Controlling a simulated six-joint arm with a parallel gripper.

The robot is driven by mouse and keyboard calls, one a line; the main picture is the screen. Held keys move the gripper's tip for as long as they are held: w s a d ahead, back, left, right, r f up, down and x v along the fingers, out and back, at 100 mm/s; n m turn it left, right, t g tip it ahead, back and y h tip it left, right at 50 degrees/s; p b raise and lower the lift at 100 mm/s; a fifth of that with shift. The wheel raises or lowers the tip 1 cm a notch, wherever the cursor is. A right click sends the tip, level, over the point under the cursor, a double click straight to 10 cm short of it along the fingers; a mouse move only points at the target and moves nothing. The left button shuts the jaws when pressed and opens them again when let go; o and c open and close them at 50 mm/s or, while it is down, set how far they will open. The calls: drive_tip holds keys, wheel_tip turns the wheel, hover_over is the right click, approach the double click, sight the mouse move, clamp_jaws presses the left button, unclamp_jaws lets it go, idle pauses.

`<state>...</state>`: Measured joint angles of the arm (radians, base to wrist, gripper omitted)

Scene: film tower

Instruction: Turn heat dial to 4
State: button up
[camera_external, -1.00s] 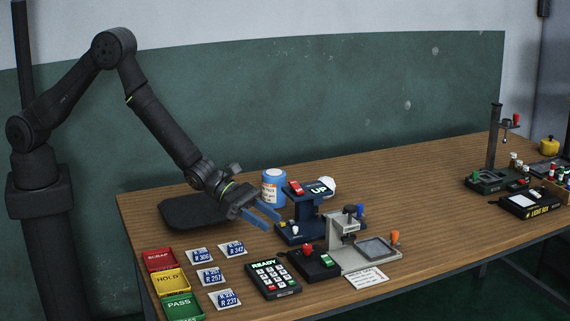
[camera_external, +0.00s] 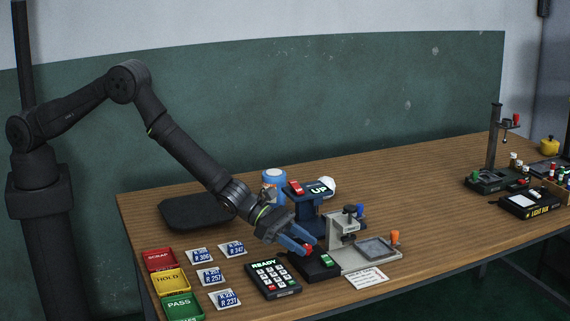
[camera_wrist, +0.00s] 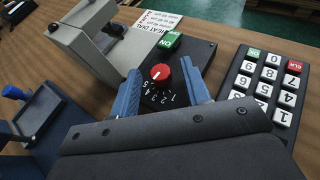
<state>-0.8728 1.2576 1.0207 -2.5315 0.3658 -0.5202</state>
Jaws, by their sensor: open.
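The heat dial (camera_wrist: 160,73) is a round red knob with a white pointer mark on a black control box (camera_wrist: 203,50). White numbers are printed on the box beside the dial in the wrist view. My gripper (camera_wrist: 160,88) is open, with one blue finger on each side of the dial and a gap to it. In the external view my gripper (camera_external: 306,246) hangs over the left part of the control box (camera_external: 322,266) and mostly hides the dial. A green ON button (camera_wrist: 172,41) sits on the same box.
A keypad reading READY (camera_external: 272,280) lies left of the box. A grey press-like fixture (camera_external: 338,231) and a dark blue stand marked UP (camera_external: 307,205) are close behind and to the right. Red, yellow and green trays (camera_external: 178,306) and number cards (camera_external: 225,299) lie further left.

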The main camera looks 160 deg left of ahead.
clamp_jaws()
drive_tip(key=shift+a+r+m+t+h, duration=0.25)
drive_tip(key=shift+m+t+h, duration=0.25)
drive_tip(key=shift+m+h, duration=0.25)
drive_tip(key=shift+m, duration=0.25)
drive_tip(key=shift+a+m+t+h, duration=0.2)
drive_tip(key=shift+m+t+h, duration=0.5)
drive_tip(key=shift+m+h, duration=0.7)
drive_tip(key=shift+h, duration=0.25)
